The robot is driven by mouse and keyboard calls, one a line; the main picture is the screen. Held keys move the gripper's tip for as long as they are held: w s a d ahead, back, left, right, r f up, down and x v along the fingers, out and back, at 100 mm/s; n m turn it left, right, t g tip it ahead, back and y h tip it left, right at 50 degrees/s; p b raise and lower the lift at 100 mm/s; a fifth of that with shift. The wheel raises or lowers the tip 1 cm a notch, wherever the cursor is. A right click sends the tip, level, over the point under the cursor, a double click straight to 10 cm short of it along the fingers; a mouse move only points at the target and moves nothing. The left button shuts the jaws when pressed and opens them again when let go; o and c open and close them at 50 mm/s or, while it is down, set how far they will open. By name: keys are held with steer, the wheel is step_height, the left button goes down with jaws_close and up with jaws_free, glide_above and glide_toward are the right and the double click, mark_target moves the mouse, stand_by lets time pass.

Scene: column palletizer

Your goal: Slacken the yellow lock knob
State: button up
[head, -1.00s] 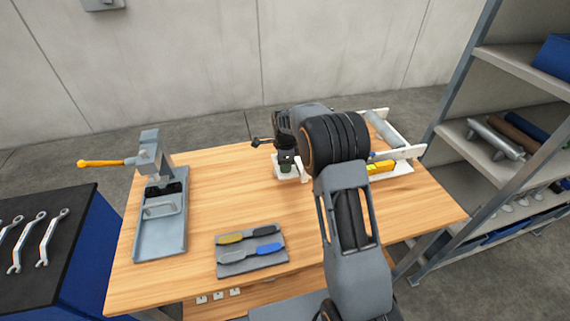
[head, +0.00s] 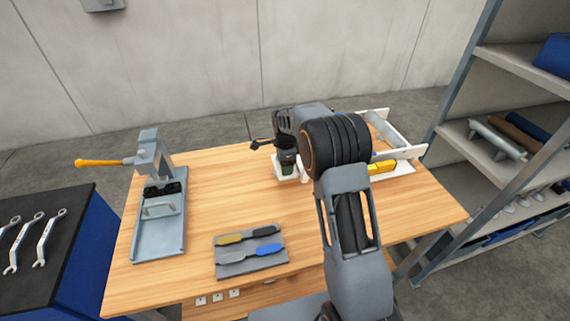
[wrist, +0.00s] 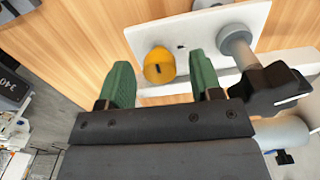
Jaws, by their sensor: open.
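My gripper (wrist: 161,63) is open, with one green finger on the left of the knob and one on the right. Gaps show between the knob and both fingers in this view. I cannot tell how deep the fingers reach. In the head view my gripper (head: 287,164) is over the white plate (head: 290,179) at the back of the bench, and it hides the knob.
A grey post with a black lever (wrist: 268,86) stands close to the right finger. A white fixture with a yellow block (head: 382,167) lies right of my arm. A press with an orange handle (head: 100,162) stands left. A grey tray (head: 250,263) holds tools in front.

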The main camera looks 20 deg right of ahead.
step_height(320, 180, up, 14)
steer(key=b, duration=0.1)
stand_by(0.6)
steer(key=shift+f, duration=0.1)
steer(key=s+n+t, duration=0.4)
steer(key=s+n, duration=1.4)
steer(key=s, duration=1)
steer(key=shift+a+f+n, duration=0.2)
steer(key=shift+a+n, duration=0.1)
